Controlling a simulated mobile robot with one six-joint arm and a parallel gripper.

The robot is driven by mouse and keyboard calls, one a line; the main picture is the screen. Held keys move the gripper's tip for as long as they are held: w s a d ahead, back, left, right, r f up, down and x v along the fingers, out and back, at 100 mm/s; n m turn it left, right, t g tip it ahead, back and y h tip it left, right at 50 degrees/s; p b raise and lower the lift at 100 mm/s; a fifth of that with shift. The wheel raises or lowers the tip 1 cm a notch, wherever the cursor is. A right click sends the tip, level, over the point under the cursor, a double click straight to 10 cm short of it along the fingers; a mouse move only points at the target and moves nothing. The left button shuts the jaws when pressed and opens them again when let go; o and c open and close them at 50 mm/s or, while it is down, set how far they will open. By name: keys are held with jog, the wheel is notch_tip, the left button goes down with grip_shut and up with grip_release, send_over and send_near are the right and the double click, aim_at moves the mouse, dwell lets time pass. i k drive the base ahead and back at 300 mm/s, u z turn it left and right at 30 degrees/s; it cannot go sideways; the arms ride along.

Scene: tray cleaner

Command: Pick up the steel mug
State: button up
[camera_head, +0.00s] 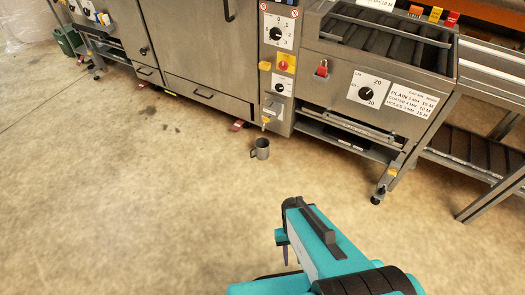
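The steel mug (262,149) stands upright on the floor, close to the front of the steel machine. It is small and grey, with its handle towards the left. My arm, teal and black, reaches in from the lower right. Its end (285,250) is in front of the mug on the near side, well apart from it. The fingers are mostly hidden behind my arm, so I cannot tell whether they are open or shut.
The tray-cleaning machine (205,50) runs along the back, with dials and a yellow tap-like part (265,122) just above the mug. A roller conveyor (470,150) with legs stands at the right. The concrete floor (120,200) is clear at left and centre.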

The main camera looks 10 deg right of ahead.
aim_at(261, 144)
jog(key=u, duration=0.05)
jog(key=i, duration=0.95)
jog(key=z, duration=0.6)
jog(key=k, duration=0.2)
jog(key=u, duration=2.95)
